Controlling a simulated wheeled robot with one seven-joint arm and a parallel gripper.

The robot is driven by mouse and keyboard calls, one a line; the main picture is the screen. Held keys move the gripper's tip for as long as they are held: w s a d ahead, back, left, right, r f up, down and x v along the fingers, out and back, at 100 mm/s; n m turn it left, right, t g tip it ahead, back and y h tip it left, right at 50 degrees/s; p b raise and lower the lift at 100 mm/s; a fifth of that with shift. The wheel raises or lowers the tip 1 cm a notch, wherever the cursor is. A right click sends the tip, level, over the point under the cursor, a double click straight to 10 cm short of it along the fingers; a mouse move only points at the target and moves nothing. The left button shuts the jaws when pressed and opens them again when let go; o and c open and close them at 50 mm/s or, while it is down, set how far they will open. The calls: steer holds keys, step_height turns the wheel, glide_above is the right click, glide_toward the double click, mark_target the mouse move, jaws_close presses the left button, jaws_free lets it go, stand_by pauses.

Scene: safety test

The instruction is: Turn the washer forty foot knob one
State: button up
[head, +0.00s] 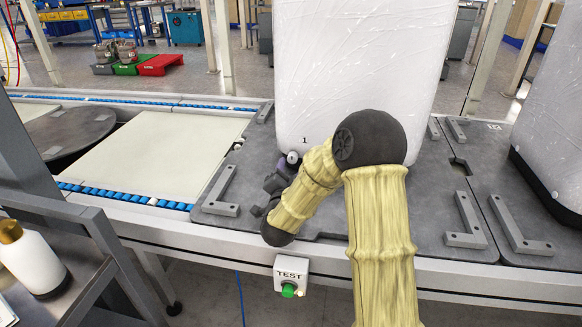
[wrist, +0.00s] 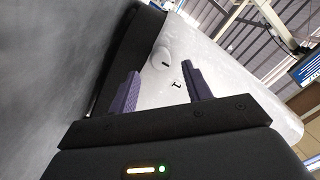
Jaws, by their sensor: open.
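The washer (head: 360,70) stands on a dark plate on the line, wrapped in white film, with a "1" printed low on its face. A small round whitish knob (head: 292,157) sits at its lower edge, just below and left of the "1". In the wrist view, the knob (wrist: 161,57) shows beyond the fingertips, between the two purple fingers, with the "1" beside it. My gripper (wrist: 160,70) is open and empty, fingers pointing at the knob. In the head view, my gripper (head: 283,168) is close to the knob, partly hidden by my arm; contact cannot be told.
A second wrapped washer (head: 553,120) stands at the right. Metal corner brackets (head: 222,192) rise from the plate. A box marked TEST with a green button (head: 289,289) hangs at the front rail. A white bottle (head: 30,258) stands at the left front. The cream panel (head: 150,160) is clear.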

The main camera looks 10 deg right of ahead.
mark_target(292, 161)
steer(key=shift+x, duration=1.9)
steer(key=c, duration=1)
steer(key=shift+o, duration=0.2)
steer(key=shift+b, duration=0.3)
